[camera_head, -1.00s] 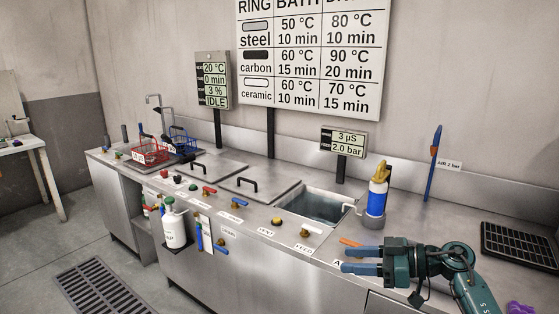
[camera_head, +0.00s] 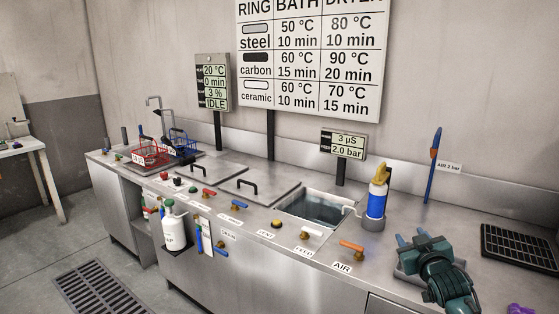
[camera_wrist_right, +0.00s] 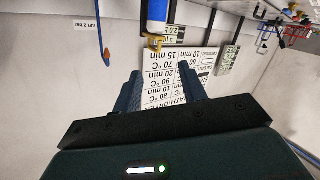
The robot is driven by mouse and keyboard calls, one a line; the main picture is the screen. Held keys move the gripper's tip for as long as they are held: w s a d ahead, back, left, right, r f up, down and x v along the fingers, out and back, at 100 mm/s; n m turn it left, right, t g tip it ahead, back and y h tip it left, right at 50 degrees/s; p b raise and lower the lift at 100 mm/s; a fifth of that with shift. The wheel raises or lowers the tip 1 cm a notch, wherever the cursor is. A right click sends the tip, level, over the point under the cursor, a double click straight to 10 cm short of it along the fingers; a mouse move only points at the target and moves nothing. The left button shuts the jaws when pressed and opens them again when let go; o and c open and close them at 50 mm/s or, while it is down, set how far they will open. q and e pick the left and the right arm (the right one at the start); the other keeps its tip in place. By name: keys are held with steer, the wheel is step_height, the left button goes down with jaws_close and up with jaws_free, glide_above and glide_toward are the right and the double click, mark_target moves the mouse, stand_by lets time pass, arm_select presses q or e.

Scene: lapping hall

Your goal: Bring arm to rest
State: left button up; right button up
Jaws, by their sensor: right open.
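My right gripper (camera_head: 411,240) is at the right front of the steel bench, its blue fingers pointing toward the back wall. It is apart from the spray bottle with the yellow head (camera_head: 377,192), which stands to its left and farther back. In the right wrist view, the two fingers (camera_wrist_right: 160,85) are spread with nothing held between them, the wall chart (camera_wrist_right: 165,75) behind them upside down. The right forearm comes in from the lower right. My left gripper is in neither view.
The orange AIR valve (camera_head: 351,246) is just left of the right gripper. An open sink (camera_head: 318,207) lies behind the valves. A black grid tray (camera_head: 519,249) lies at the right. Red (camera_head: 147,155) and blue baskets (camera_head: 183,142) stand at the far left.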

steer(key=s+a+f+n+g+y, duration=0.1)
steer(key=s+a+f+g, duration=0.1)
steer(key=s+a+f, duration=0.55)
steer(key=s+a+f+g+y, duration=0.15)
steer(key=s+a+f, duration=0.25)
steer(key=s+f, duration=0.6)
steer(key=s+a+f+g+y, duration=0.1)
steer(key=s+a+f, duration=0.1)
steer(key=s, duration=0.8)
steer(key=s+a+f+m+g+y, duration=0.1)
steer(key=s+a+f, duration=0.1)
steer(key=s+a, duration=0.3)
steer(key=s, duration=0.4)
steer(key=shift+s+a, duration=0.2)
steer(key=shift+s, duration=0.2)
